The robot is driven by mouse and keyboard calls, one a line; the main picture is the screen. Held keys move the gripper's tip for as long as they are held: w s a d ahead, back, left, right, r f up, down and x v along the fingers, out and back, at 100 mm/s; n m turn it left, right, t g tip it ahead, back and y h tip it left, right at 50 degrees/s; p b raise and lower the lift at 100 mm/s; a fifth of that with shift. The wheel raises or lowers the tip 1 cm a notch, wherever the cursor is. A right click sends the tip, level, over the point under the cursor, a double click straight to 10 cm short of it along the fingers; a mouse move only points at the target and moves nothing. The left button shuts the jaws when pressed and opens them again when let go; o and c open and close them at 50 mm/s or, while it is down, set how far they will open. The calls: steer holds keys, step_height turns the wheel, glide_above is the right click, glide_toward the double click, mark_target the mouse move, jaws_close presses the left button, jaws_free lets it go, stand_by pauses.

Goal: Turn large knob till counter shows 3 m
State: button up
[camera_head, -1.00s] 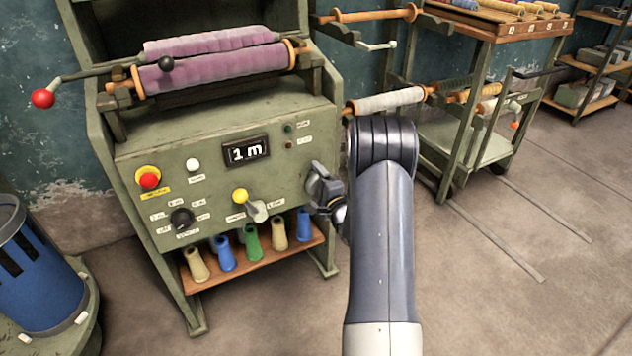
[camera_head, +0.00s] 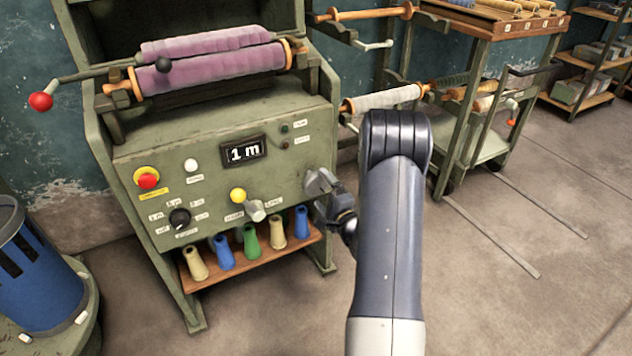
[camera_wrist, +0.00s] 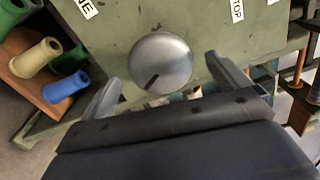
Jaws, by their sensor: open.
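The counter (camera_head: 243,149) on the green machine's front panel reads 1 m. A large round silver knob (camera_wrist: 160,63) with a dark pointer line shows in the wrist view, its line pointing to the lower left. My gripper (camera_wrist: 165,86) is open, with one finger to each side of the knob. I cannot tell whether the fingers touch it. In the head view my gripper (camera_head: 328,190) is at the right part of the panel and largely hides the knob there.
On the panel are a red stop button (camera_head: 147,179), a small black selector (camera_head: 180,218), and a yellow button (camera_head: 238,195) above a pale lever. Several thread cones stand on a wooden shelf (camera_head: 248,266) below. A blue bin (camera_head: 40,275) is at left. Floor is open at right.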

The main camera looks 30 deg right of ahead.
mark_target(318, 186)
steer(key=s, duration=0.5)
steer(key=shift+d, duration=0.1)
steer(key=w+b, duration=0.1)
steer(key=w, duration=1)
steer(key=shift+a, duration=0.2)
steer(key=shift+s, duration=0.1)
steer(key=shift+n, duration=0.3)
